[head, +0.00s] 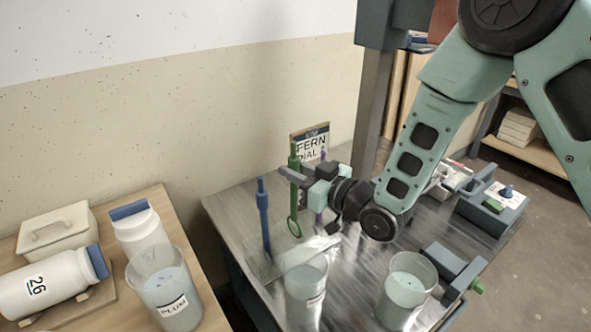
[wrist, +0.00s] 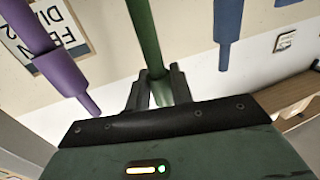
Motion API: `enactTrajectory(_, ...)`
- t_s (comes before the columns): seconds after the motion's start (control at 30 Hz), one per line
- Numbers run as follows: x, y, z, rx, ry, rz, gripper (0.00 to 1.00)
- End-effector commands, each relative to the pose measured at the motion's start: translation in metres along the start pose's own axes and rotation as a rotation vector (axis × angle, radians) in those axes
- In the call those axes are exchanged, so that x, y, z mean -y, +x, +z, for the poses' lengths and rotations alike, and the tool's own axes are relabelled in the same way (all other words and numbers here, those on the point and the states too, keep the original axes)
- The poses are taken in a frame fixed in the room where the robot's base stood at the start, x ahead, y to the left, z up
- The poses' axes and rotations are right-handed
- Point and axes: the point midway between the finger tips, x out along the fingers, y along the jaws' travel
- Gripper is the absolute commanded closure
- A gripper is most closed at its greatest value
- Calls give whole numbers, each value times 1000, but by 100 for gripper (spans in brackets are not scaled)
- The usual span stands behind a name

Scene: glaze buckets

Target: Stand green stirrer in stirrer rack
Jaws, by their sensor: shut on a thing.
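The green stirrer (head: 294,155) is upright in the head view, its loop end pointing down. My gripper (head: 293,174) is shut on its shaft. In the wrist view the green stirrer (wrist: 147,40) passes between the two fingers (wrist: 158,92). A pale, see-through shape below the loop (head: 303,252) looks like the stirrer rack, but glare blurs its slots. I cannot tell whether the loop touches the rack.
Translucent buckets (head: 306,292) and (head: 407,290) stand on the metal table's front part. A sign (head: 312,143) stands behind the green stirrer. A grey device (head: 490,207) is at the right. A wooden table at left holds a PLUM bucket (head: 168,292) and white jars (head: 50,284).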

Motion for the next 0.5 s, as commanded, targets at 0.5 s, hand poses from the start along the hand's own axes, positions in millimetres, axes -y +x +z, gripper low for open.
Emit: enactTrajectory(0.5,0,0,16,-1,0,0,100)
